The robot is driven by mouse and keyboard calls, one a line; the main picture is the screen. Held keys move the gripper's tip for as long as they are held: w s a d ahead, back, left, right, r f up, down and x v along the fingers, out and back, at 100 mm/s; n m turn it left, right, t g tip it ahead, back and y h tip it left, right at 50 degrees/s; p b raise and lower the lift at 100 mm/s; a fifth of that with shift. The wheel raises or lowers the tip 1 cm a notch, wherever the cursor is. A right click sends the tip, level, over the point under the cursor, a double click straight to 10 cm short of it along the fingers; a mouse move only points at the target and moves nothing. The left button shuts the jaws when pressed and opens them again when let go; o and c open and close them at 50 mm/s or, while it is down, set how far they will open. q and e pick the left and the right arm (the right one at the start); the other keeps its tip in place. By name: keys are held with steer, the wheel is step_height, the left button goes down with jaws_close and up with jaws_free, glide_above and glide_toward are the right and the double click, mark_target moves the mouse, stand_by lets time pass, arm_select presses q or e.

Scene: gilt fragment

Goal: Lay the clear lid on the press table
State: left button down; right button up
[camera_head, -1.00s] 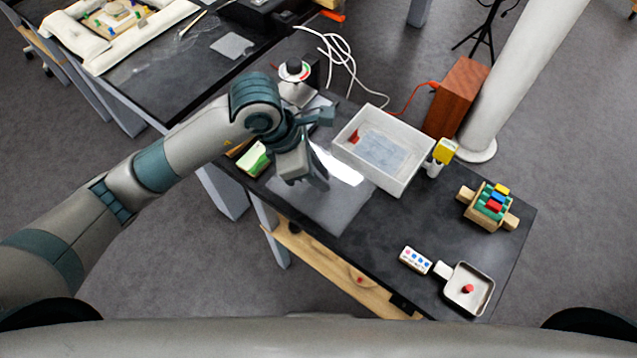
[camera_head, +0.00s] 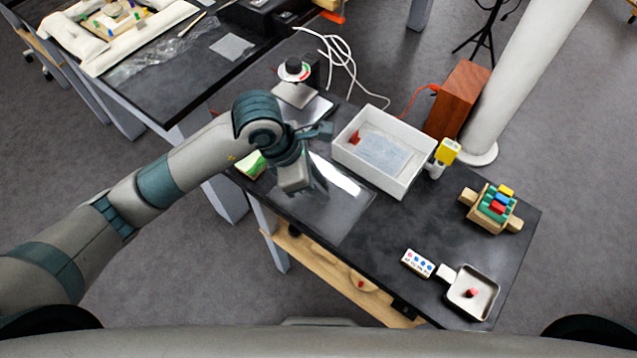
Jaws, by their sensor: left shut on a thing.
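The clear lid (camera_head: 338,212) is a thin see-through sheet with a bright glare along its upper right part. It lies over, or just above, the left part of the dark table (camera_head: 420,220), between the white tray and the front edge. I cannot tell whether it touches the table all over. My left gripper (camera_head: 297,186) is over the lid's left side, pointing down, and is shut on it. The fingertips and the grasped edge are mostly hidden behind the hand. My right gripper is not in view.
A white tray (camera_head: 408,186) stands just right of the lid. A yellow-topped item (camera_head: 447,151), a block of coloured pieces (camera_head: 497,203), a small dotted block (camera_head: 418,263) and a square pan (camera_head: 486,300) are farther right. A dial stand (camera_head: 294,90) is behind my gripper.

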arm_select(q)
steer(key=shift+f, duration=0.1)
steer(key=c, duration=1.5)
jaws_free()
steer(key=shift+c, duration=0.2)
steer(key=shift+a+r, duration=0.15)
steer(key=shift+r, duration=0.3)
steer(key=b+v, duration=0.3)
steer(key=v, duration=0.8)
steer(key=shift+r+b, duration=0.15)
steer(key=shift+b, duration=0.15)
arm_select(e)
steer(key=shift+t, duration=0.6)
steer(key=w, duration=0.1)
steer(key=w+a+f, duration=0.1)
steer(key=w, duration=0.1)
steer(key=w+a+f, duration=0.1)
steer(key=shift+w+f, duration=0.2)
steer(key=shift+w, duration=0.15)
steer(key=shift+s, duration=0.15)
